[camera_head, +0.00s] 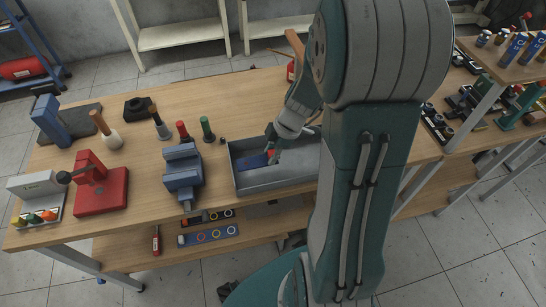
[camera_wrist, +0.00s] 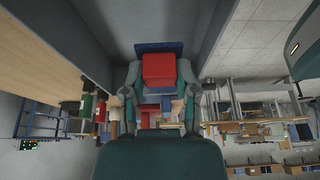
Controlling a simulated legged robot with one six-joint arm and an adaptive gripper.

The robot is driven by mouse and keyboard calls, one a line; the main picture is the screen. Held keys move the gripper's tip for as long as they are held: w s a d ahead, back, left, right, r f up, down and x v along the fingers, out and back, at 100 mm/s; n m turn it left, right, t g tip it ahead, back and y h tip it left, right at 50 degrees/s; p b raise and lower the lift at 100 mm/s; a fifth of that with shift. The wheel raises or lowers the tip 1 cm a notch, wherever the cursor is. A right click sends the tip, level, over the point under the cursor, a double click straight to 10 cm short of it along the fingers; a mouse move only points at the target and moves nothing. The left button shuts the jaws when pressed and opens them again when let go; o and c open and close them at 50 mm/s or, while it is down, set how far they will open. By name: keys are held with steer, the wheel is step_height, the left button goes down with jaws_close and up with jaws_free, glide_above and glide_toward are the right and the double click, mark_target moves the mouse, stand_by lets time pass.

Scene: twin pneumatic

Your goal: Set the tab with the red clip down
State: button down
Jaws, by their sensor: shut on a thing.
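My gripper (camera_head: 272,143) reaches down into the grey tray (camera_head: 290,181) on the workbench. In the wrist view my gripper (camera_wrist: 158,78) has its two fingers on either side of the red clip (camera_wrist: 158,70), shut on it. The blue tab (camera_wrist: 158,47) shows just beyond the clip, between the tray's grey walls (camera_wrist: 112,35). In the head view the tab (camera_head: 252,162) is a small blue patch inside the tray, with a bit of the red clip (camera_head: 271,154) beside my fingers. Whether the tab touches the tray floor is not clear.
A blue vise (camera_head: 182,168) stands left of the tray. Red, green and dark-handled tools stand behind it. A red press (camera_head: 100,190) and a grey box (camera_head: 36,187) with coloured knobs are further left. My arm hides the tray's right end. Bare wood (camera_head: 235,100) lies behind the tray.

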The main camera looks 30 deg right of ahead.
steer(key=shift+w+d+f, duration=0.25)
steer(key=shift+f, duration=0.25)
steer(key=shift+w+d+f, duration=0.2)
steer(key=shift+w+f, duration=0.05)
steer(key=shift+f, duration=1.75)
steer(key=shift+f, duration=0.15)
steer(key=shift+c, duration=1.9)
jaws_free()
